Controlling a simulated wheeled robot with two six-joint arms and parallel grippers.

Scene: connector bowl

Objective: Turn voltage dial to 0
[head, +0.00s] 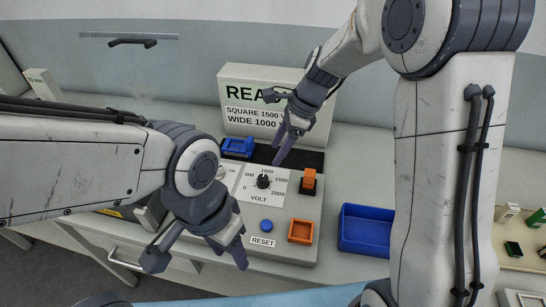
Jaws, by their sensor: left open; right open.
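The voltage dial (263,181) is a small black knob on a white VOLT scale plate (255,194), with marks from 0 at the left to 2000 at the right. I cannot tell clearly which mark it points to. My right gripper (282,152) is open, with its fingers pointing down above and behind the dial, apart from it. My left gripper (236,254) is open, in front and to the left of the dial, near the reset button. Neither gripper holds anything.
The grey console (284,254) carries a blue reset button (266,226), an orange square frame (301,231) and an orange switch (308,178). A blue connector (238,147) and a sign box (228,78) stand behind. A blue bin (365,231) is at the right.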

